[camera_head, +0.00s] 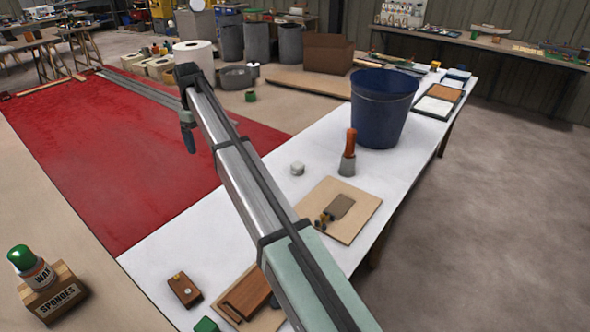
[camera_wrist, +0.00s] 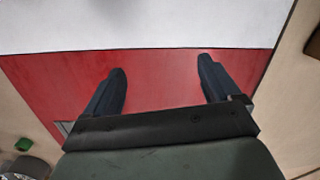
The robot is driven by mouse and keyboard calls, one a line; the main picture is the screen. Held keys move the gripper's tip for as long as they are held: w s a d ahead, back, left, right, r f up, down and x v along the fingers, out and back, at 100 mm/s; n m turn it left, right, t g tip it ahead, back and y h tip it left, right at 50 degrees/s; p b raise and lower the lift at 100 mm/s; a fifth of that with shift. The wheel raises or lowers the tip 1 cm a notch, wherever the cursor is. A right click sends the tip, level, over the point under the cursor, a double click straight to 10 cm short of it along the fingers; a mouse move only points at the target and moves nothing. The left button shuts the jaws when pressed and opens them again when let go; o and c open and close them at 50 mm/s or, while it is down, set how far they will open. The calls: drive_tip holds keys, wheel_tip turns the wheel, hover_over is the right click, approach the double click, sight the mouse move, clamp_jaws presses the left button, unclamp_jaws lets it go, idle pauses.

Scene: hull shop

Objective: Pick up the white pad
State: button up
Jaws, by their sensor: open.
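A small white block-like pad (camera_head: 298,168) lies on the white table (camera_head: 225,225), to the right of my arm and left of a small brush-like tool. The wrist view shows no pad. My gripper (camera_head: 188,135) is at the far end of my outstretched arm, over the red surface, up and to the left of the pad in the head view. In the wrist view the fingers of my gripper (camera_wrist: 162,66) are apart with only red surface between them.
A blue bucket (camera_head: 383,105) and an orange-handled tool (camera_head: 348,152) stand right of the pad. A tan board (camera_head: 363,213) with a scraper lies in front. Trays (camera_head: 440,101) lie at the far right end. A white roll (camera_head: 194,62) stands behind my gripper.

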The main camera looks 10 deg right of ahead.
drive_tip(key=w+d+f+m, duration=0.2)
drive_tip(key=w+d, duration=0.2)
drive_tip(key=d, duration=0.6)
drive_tip(key=w+d+f+m, duration=0.1)
drive_tip(key=w+d+f, duration=0.2)
drive_tip(key=d, duration=0.8)
drive_tip(key=m+t, duration=0.1)
drive_tip(key=m, duration=1.8)
hover_over(298, 164)
drive_tip(key=f, duration=1.2)
drive_tip(key=shift+s+a+f, duration=0.1)
drive_tip(key=shift+s+f, duration=0.1)
drive_tip(key=shift+f, duration=0.05)
drive_tip(key=shift+w+f, duration=0.15)
drive_tip(key=shift+f, duration=1.3)
drive_tip(key=shift+w+f, duration=0.1)
drive_tip(key=shift+f, duration=1.3)
drive_tip(key=shift+c, duration=0.4)
drive_tip(key=c, duration=1.1)
